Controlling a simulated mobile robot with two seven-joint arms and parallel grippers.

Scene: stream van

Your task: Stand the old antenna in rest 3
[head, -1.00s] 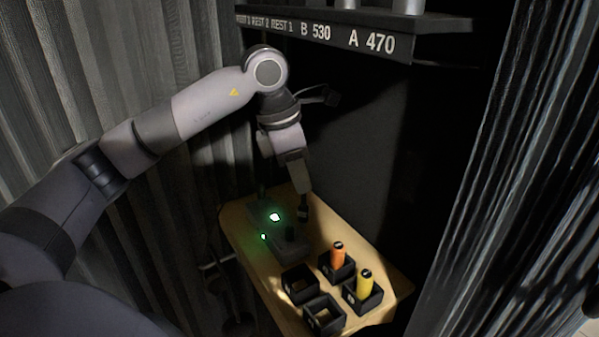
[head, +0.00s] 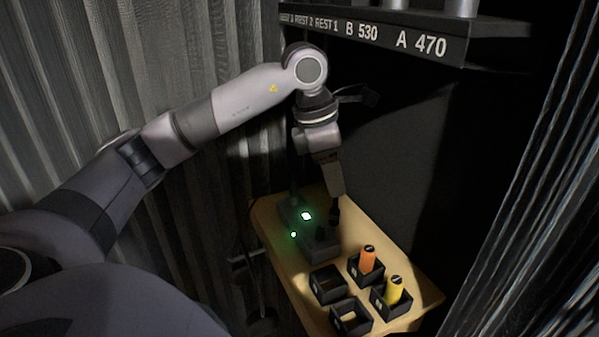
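A dark radio-like box (head: 318,247) with green lights stands on the wooden table, with a short black stub (head: 320,232) upright on it. I cannot tell whether this stub is the old antenna. My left gripper (head: 335,216) points down just behind and right of the stub and looks apart from it. Its fingertips are small and dark, so I cannot tell whether they are open or hold anything. The label for rest 3 (head: 287,19) is at the left end of the shelf edge; the rest itself is out of the picture. My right gripper is not in view.
The shelf (head: 470,30) also carries labels for rests 2 and 1, B 530 and A 470. On the table (head: 420,301), an orange cylinder (head: 367,259) and a yellow one (head: 395,290) stand in black holders. Two other holders (head: 327,284) look empty. Curtains hang on both sides.

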